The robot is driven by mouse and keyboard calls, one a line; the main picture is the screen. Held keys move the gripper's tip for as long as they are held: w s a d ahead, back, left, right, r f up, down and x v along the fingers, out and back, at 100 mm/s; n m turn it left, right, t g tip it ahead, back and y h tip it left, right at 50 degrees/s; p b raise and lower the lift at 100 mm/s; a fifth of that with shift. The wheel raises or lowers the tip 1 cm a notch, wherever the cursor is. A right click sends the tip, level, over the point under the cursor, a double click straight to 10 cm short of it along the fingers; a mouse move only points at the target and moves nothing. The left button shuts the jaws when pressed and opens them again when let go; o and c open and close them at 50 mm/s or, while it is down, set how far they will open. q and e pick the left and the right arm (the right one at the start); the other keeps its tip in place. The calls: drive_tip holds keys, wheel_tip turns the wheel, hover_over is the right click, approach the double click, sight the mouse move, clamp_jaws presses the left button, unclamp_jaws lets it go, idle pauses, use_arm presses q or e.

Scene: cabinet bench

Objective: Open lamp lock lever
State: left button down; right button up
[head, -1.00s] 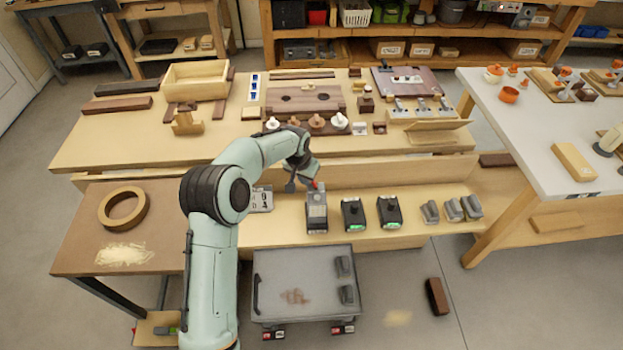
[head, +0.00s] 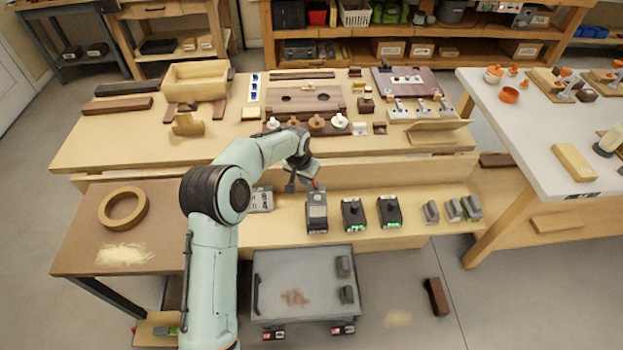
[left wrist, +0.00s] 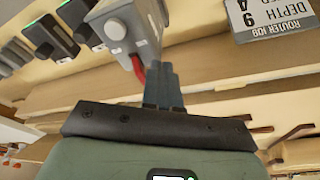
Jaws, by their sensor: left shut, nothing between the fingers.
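A grey box-shaped unit (head: 316,213), which looks like the lamp, stands on the front shelf of the bench. In the left wrist view its grey housing (left wrist: 122,22) has a round knob, and a red lever (left wrist: 138,68) sticks out of its near end. My left gripper (head: 291,187) is at the back of the unit, and its fingers are shut and empty. In the left wrist view the shut fingertips (left wrist: 163,70) are right beside the red lever. I cannot tell whether they touch it. My right gripper is not in view.
Two dark units with green lights (head: 353,214) stand to the right on the same shelf, with several small grey blocks beyond. A label plate (head: 261,200) lies to the left. A grey cart (head: 300,270) stands in front. The bench's wooden front board rises behind.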

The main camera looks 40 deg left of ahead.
use_arm(q)
drive_tip(key=shift+w+d, duration=0.5)
drive_tip(key=shift+d, duration=0.1)
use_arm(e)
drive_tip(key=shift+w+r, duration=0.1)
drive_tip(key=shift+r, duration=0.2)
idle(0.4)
use_arm(q)
drive_tip(key=shift+p, duration=0.3)
drive_tip(key=shift+s+a+r+p, duration=0.2)
drive_tip(key=shift+a+r, duration=0.05)
drive_tip(key=shift+r, duration=0.3)
drive_tip(key=shift+s+a+r+p, duration=0.15)
drive_tip(key=shift+s+a+r, duration=0.1)
drive_tip(key=shift+r, duration=0.25)
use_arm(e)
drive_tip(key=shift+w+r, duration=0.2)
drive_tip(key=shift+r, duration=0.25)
use_arm(q)
drive_tip(key=shift+r, duration=0.1)
wheel_tip(320, 180, up, 7)
drive_tip(key=p, duration=0.3)
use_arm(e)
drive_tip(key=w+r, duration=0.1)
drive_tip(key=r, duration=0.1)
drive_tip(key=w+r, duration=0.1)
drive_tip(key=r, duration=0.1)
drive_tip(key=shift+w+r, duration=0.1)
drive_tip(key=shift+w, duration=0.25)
